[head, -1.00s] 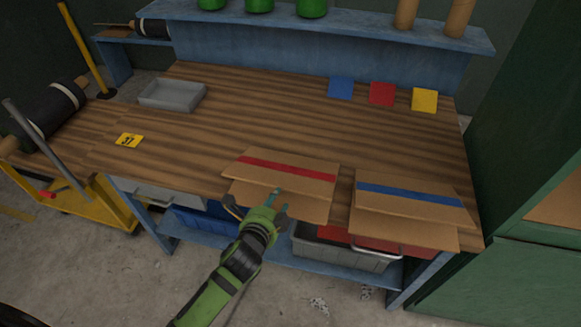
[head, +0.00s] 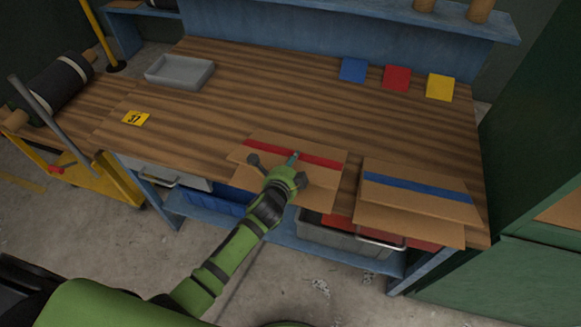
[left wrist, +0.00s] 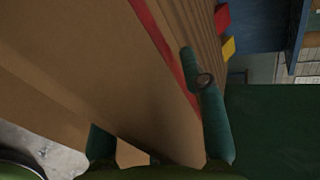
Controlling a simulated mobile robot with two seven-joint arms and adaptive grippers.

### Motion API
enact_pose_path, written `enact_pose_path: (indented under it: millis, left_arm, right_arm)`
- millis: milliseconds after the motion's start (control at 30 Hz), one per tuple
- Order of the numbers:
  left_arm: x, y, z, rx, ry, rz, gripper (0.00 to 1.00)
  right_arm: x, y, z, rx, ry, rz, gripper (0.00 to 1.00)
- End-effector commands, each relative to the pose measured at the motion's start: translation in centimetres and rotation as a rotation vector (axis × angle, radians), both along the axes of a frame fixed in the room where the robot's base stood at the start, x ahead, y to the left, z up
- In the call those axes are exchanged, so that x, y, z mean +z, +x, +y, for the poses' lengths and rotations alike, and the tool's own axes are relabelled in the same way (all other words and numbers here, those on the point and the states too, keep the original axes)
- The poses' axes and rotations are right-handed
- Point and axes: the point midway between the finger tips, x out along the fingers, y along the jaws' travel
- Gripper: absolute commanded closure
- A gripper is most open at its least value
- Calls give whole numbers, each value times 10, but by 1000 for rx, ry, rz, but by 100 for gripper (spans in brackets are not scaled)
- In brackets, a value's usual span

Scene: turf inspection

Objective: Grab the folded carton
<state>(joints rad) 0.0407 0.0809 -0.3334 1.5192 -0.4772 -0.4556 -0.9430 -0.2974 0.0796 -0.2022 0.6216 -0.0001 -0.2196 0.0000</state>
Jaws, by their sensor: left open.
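A flat folded brown carton with a red stripe (head: 318,165) lies at the front edge of the workbench, its front part overhanging. A second folded carton with a blue stripe (head: 415,205) lies to its right, also overhanging. My left gripper (head: 274,162) is open at the red-striped carton's front left part and hides some of it. In the left wrist view the red-striped carton (left wrist: 95,65) fills much of the picture, with board showing between the two spread fingers (left wrist: 158,135). I cannot tell whether either finger touches it. My right gripper is out of view.
The wooden workbench (head: 240,110) has free room behind the cartons. A grey tray (head: 180,72), a yellow number marker (head: 136,118) and blue, red and yellow squares (head: 396,78) lie on it. A grey bin (head: 345,238) stands below. A green cabinet (head: 540,200) is at right.

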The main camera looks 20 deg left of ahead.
Motion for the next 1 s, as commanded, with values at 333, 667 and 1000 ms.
enact_pose_path:
  millis: [333, 667, 1000]
  left_arm:
    - [-2, 3, 0, 0, 0, 1, 75]
    - [-1, 4, 0, 0, 0, -2, 100]
    - [30, 4, 0, -2, 2, -7, 100]
  right_arm:
    - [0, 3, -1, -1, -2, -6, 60]
    - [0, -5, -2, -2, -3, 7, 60]
    - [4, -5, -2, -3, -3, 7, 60]
